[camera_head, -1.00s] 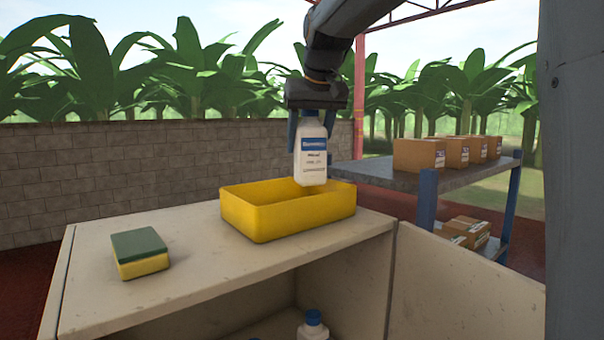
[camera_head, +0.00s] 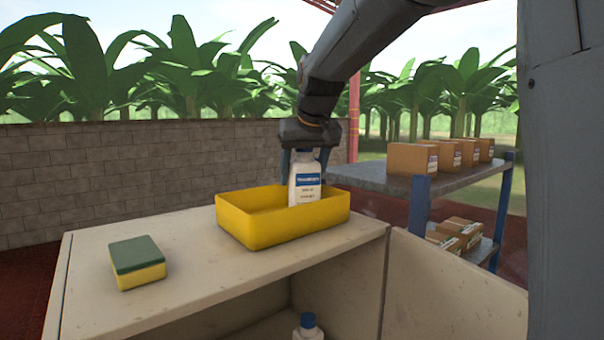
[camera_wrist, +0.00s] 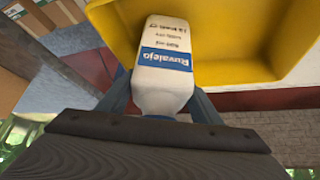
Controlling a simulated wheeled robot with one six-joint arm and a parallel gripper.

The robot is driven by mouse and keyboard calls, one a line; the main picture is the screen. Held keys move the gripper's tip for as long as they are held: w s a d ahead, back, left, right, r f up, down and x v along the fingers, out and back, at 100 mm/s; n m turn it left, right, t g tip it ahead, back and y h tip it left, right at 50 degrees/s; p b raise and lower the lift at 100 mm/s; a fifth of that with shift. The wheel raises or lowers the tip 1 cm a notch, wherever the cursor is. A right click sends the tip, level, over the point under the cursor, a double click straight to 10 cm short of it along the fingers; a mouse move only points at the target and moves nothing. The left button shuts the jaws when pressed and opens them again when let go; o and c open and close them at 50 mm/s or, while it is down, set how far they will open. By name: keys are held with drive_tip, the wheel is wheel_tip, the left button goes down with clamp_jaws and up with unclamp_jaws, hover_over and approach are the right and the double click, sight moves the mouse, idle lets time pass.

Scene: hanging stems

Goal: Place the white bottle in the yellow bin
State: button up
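The white bottle (camera_head: 305,184) with a blue label stands upright in the head view, its lower part hidden behind the front wall of the yellow bin (camera_head: 262,229). My gripper (camera_head: 305,156) is around the bottle's upper part, with a finger on either side. In the wrist view the bottle (camera_wrist: 165,62) is between the blue fingers, over the inside of the yellow bin (camera_wrist: 244,50). I cannot tell whether the bottle's base touches the bin floor.
A green and yellow sponge (camera_head: 137,262) lies on the counter (camera_head: 190,265) left of the bin. Another bottle with a blue cap (camera_head: 308,327) stands below, inside the counter. A shelf (camera_head: 372,178) with several cardboard boxes (camera_head: 412,158) is at the right.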

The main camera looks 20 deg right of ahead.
drive_tip(key=shift+o, duration=1.1)
drive_tip(key=shift+r, duration=0.2)
drive_tip(key=b, duration=0.5)
approach(307, 150)
drive_tip(key=x, duration=0.5)
drive_tip(key=shift+w, duration=0.1)
